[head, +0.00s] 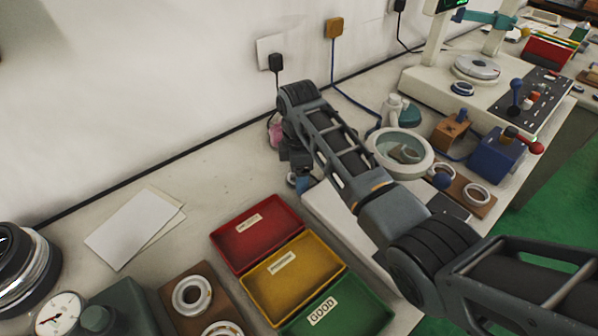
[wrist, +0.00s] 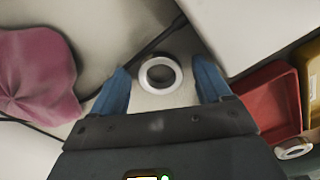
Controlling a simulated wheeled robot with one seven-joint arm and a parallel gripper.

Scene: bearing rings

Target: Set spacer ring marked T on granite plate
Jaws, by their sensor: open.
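A white ring with a dark centre (wrist: 146,83) lies on the bench in the wrist view, between the fingertips of my gripper (wrist: 166,84). The blue fingers stand apart on either side of it, and I see no grip on it. No T mark is readable. In the head view my gripper (head: 298,182) is low over the bench behind the trays, and the arm hides most of what is around it. A pale slab (head: 323,208), possibly the granite plate, lies partly under my arm; a pale slab edge also shows in the wrist view (wrist: 255,30).
Red (head: 256,232), yellow (head: 293,278) and green trays stand in front of my gripper. More rings sit on a brown board (head: 172,310). A pink cloth (wrist: 38,75) and dark cable lie close left of the fingers. A magnifier (head: 400,152) stands to the right.

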